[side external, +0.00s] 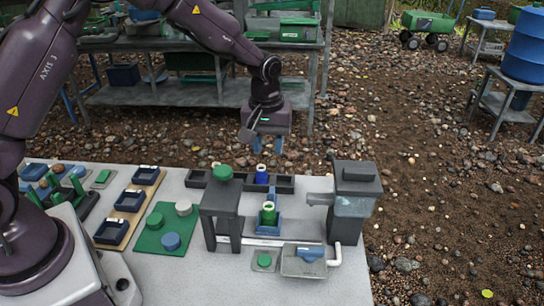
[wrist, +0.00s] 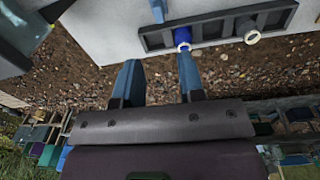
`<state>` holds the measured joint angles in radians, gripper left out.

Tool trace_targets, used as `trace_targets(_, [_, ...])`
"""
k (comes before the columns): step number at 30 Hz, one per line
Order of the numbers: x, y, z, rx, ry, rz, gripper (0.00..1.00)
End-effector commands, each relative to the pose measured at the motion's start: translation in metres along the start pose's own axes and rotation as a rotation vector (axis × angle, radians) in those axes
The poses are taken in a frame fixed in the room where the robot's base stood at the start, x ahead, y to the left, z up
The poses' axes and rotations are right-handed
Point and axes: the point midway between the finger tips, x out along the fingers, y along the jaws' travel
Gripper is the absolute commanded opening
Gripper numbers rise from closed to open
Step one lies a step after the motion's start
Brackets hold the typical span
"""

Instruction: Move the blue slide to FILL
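What looks like the blue slide (side external: 268,228) stands at the middle of the grey table, with a green vial with a pale rim (side external: 269,213) on it. No FILL mark is readable. A blue piece (wrist: 158,10) at the top of the wrist view may be part of the slide; I cannot tell. My gripper (side external: 267,147) is open and empty, raised behind the table's far part, above and apart from the slide. In the wrist view its two blue fingers (wrist: 159,62) are spread, the right one appearing just below a blue vial (wrist: 183,38).
A dark rack (side external: 286,184) holds the blue vial. A grey tray (side external: 303,264) is in front. Dark blue bins (side external: 130,200) stand left.

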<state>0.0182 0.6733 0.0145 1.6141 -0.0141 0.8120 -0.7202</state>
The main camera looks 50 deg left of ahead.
Motion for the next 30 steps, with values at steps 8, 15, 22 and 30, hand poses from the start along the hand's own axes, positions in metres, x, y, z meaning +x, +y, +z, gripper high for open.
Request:
trace_targets(8, [0.043, 0.006, -0.006, -0.065, -0.030, -0.030, 0.36])
trace_targets(15, [0.059, 0.005, -0.005, -0.064, -0.031, -0.031, 0.36])
trace_targets(22, [0.082, 0.004, -0.004, -0.064, -0.032, -0.032, 0.36])
trace_targets(30, [0.108, 0.004, -0.003, -0.063, -0.031, -0.031, 0.36])
